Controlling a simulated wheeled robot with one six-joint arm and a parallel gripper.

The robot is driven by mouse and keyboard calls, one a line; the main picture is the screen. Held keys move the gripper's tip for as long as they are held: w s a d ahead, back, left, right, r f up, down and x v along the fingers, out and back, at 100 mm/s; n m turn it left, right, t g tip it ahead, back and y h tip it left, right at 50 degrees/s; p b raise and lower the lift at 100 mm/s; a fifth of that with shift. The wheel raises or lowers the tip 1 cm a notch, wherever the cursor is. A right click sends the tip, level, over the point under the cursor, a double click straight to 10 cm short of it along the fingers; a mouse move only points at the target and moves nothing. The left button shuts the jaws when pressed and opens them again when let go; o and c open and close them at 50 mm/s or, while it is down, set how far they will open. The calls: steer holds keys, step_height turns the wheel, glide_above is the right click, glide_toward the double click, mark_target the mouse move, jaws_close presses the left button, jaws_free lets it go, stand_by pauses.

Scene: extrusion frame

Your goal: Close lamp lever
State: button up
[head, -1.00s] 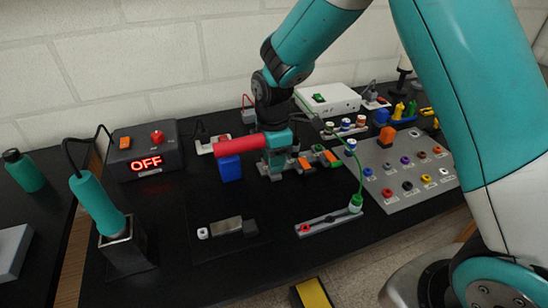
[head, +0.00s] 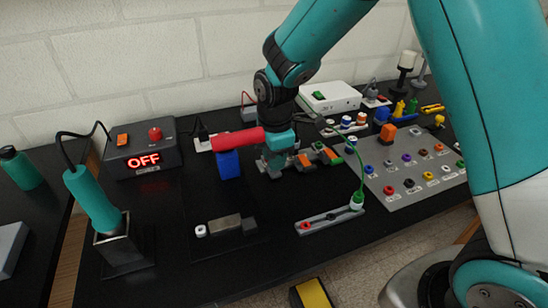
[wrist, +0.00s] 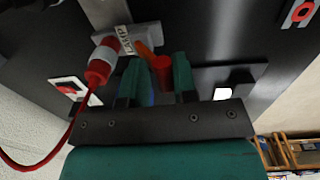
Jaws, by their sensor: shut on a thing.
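My gripper (wrist: 158,66) has its two teal fingers closed in around a small red piece in the wrist view. I take this piece to be the end of the lamp lever (wrist: 162,72). An orange bar shows just beyond it, beside the grey bracket with the white LAMP label (wrist: 125,40). A red and white plug (wrist: 103,60) with a red cord stands close to the left finger. In the head view my wrist hangs over the row of orange levers (head: 330,155), and it partly hides the contact with the lever.
A control box (head: 143,158) reading OFF stands at the back left. A plate with a white button (head: 201,231) lies in front, and a grey strip (head: 330,219) with a green wire is to the right. A grey socket panel (head: 415,170) lies further right.

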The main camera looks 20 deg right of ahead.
mark_target(273, 174)
steer(key=f+t+b, duration=0.1)
steer(key=t+b, duration=0.1)
steer(key=b, duration=0.1)
steer(key=s+f+t+b, duration=0.1)
steer(key=t+b, duration=0.1)
steer(key=b, duration=0.1)
steer(key=s+f+t+b, duration=0.1)
steer(key=b, duration=0.3)
steer(key=shift+s+f+t, duration=0.1)
steer(key=shift+t, duration=0.3)
steer(key=t+b, duration=0.1)
steer(key=b, duration=0.1)
steer(key=t+b, duration=0.1)
steer(key=b, duration=0.1)
steer(key=f+t+b, duration=0.1)
steer(key=b, duration=0.1)
steer(key=shift+s+f+b, duration=0.1)
steer(key=shift+s+b, duration=0.15)
steer(key=shift+b, duration=0.15)
steer(key=shift+t+b, duration=0.8)
steer(key=shift+b, duration=0.1)
steer(key=o, duration=0.9)
steer(key=shift+w, duration=0.1)
steer(key=shift+o, duration=0.2)
steer(key=shift+r, duration=0.2)
